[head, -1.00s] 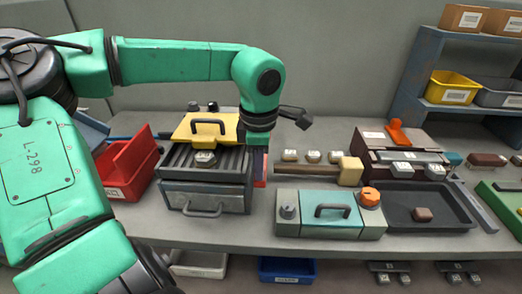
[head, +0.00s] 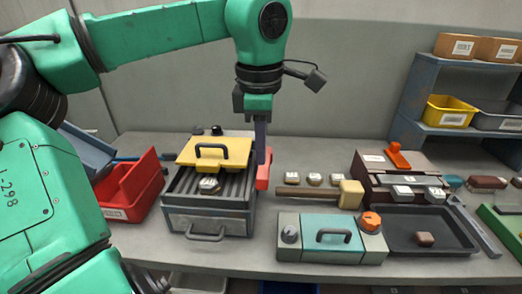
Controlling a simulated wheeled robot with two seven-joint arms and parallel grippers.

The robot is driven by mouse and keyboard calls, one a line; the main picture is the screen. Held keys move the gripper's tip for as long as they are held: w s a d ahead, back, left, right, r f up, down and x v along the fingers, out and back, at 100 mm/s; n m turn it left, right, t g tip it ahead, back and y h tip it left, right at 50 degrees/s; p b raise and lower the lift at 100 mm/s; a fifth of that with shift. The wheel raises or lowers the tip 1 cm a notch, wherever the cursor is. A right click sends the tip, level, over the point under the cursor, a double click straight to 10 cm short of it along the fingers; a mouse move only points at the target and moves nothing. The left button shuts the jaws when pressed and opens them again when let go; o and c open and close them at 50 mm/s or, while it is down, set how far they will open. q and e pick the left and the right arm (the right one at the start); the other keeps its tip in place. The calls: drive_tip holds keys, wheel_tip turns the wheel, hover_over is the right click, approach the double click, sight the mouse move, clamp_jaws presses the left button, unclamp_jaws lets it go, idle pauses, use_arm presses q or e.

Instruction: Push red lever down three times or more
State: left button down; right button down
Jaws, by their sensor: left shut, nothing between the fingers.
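The red lever (head: 264,174) is at the right side of the grey machine (head: 207,222) with the ribbed top and yellow handled lid. My left gripper (head: 261,157) points straight down at the lever's upper end, shut and empty. Its fingers overlap the lever in the picture and hide part of it. I cannot tell whether they touch it. My right gripper is not in view.
A red bin (head: 130,190) stands left of the machine. A teal-topped box (head: 331,238) with an orange knob stands to the right, with a wooden mallet (head: 320,193) behind it. A dark tray (head: 432,232) lies further right. A shelf (head: 412,95) is at the back right.

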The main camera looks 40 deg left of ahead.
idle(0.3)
use_arm(q)
wheel_tip(320, 180, up, 4)
drive_tip(key=n+g+p, duration=0.2)
drive_tip(key=n+p, duration=0.3)
drive_tip(key=p, duration=0.6)
hover_over(264, 174)
drive_tip(key=d, duration=0.1)
drive_tip(key=f+n+p, duration=0.1)
drive_tip(key=w+f+n+g+p, duration=0.1)
drive_tip(key=n+p, duration=0.1)
drive_tip(key=w+f+n+p, duration=0.1)
drive_tip(key=n, duration=0.1)
drive_tip(key=shift+w+a+f+g+p, duration=0.2)
drive_tip(key=shift+w+a+g+p, duration=0.1)
drive_tip(key=shift+a+g, duration=0.1)
drive_tip(key=shift+h, duration=0.3)
drive_tip(key=b+x, duration=0.3)
drive_tip(key=x, duration=0.2)
drive_tip(key=shift+s+a+f, duration=0.1)
drive_tip(key=shift+f, duration=0.2)
drive_tip(key=shift+s+f+b, duration=0.15)
drive_tip(key=shift+f+b, duration=0.2)
drive_tip(key=shift+f, duration=0.3)
